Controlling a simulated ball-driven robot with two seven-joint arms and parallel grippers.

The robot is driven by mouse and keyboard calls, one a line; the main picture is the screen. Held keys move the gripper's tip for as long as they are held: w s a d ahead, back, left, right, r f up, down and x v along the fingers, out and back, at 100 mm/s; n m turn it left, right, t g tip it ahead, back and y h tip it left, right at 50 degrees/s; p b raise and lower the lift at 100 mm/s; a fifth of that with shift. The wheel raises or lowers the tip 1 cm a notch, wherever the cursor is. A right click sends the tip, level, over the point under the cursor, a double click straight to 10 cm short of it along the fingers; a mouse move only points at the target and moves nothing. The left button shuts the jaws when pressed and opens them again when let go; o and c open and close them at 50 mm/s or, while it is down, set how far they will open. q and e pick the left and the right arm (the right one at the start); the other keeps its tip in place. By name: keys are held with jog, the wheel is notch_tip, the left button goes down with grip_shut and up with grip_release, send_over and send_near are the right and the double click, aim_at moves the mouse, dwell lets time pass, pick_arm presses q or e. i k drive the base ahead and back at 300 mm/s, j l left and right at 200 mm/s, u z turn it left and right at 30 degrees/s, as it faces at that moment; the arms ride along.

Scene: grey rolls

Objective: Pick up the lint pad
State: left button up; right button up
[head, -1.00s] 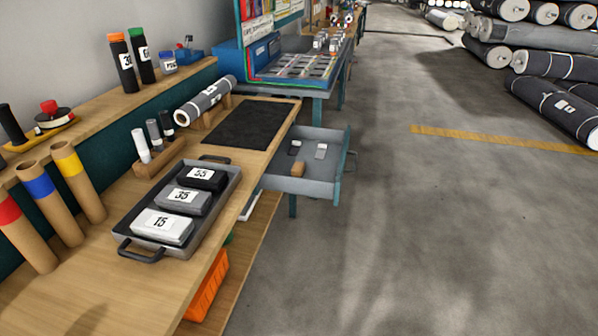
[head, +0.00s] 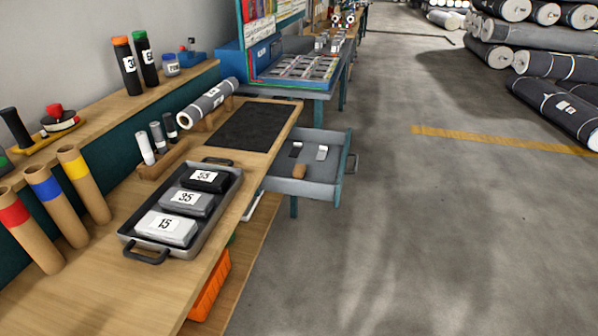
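No single thing is clearly marked as the lint pad. An open grey drawer (head: 320,187) right of the bench holds a small dark item (head: 296,150), a small light grey item (head: 322,153) and a tan-brown block (head: 298,171). One of these could be the pad, but they are too small to tell. Neither of my grippers is in view.
On the wooden bench, a grey tray (head: 214,222) holds blocks labelled 55, 35 and 15. Cardboard tubes (head: 84,185) stand at left. A black mat (head: 247,126) lies beyond. The concrete floor (head: 420,240) right of the bench is clear.

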aim_at(299, 173)
jog(key=i+l+u, duration=0.1)
jog(key=u, duration=0.7)
jog(key=i+l+u, duration=0.1)
jog(key=l+u, duration=0.35)
jog(key=l, duration=0.45)
jog(key=l+u, duration=0.5)
jog(key=l, duration=0.35)
